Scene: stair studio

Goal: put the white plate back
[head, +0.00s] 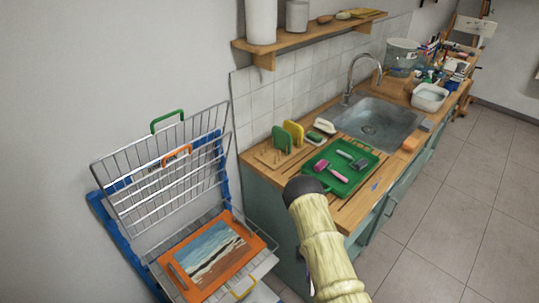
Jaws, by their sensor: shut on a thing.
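I cannot make out a white plate for certain. A small white piece (325,126) lies by the sink's near left corner; I cannot tell if it is a plate. A green plate (282,140) and a yellow plate (294,132) stand upright in a wooden rack (268,158) on the counter. My arm, in a beige cover with a dark rounded joint, rises from the bottom in front of the counter's near edge. My gripper's fingers do not show, nor does anything in them.
A green tray (366,184) with pink and grey rollers lies on the wooden counter. The metal sink (376,124) is behind it. A wire rack (165,190) at left holds an orange-framed painting (250,236). A shelf (320,32) hangs above. The floor at right is clear.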

